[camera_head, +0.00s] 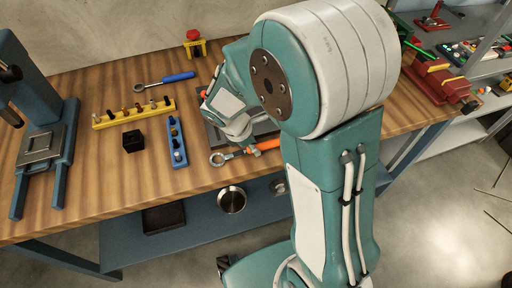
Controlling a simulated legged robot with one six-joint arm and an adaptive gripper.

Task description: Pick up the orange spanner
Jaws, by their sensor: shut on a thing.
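The orange spanner (267,145) lies near the front edge of the wooden bench top, with its metal ring head to the left and its orange handle to the right. My gripper (253,149) reaches down onto it and is shut on it around where the metal shank meets the handle. My arm hides most of the gripper and the right end of the handle. I cannot tell whether the spanner is clear of the bench.
A grey tray (212,136) is partly hidden behind my gripper. A blue-handled spanner (178,77), a yellow rack (112,121), a black block (133,141) and a blue rack (181,158) stand to the left. A red vise (438,84) is at the right.

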